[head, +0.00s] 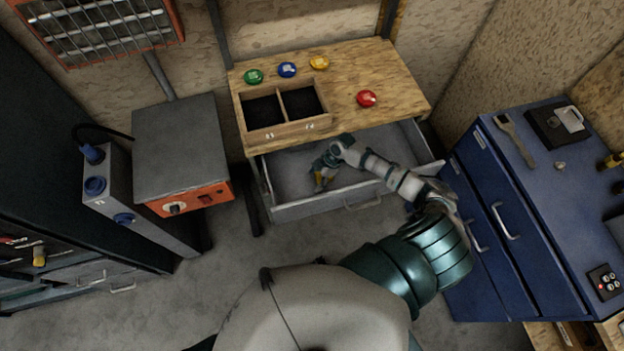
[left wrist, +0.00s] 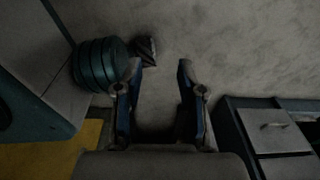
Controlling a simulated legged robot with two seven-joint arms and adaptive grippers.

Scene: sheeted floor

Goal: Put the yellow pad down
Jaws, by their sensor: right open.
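The yellow pad (head: 319,63) is a round disc lying on the wooden table top near its back edge. My right gripper (head: 323,181) is open, inside the pulled-out grey drawer (head: 285,208) under the table, well in front of the pad and lower. Small yellow patches show at its fingers; I cannot tell whether they belong to the fingers. My left gripper (left wrist: 158,75) shows in the left wrist view with its fingers apart and nothing between them, above bare floor. It does not show in the head view.
Blue (head: 287,70), green (head: 253,76) and red (head: 366,98) pads lie on the table beside a two-compartment wooden box (head: 282,132). A grey-topped orange unit (head: 181,150) stands left and a blue cabinet (head: 520,205) right. Open floor lies in front.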

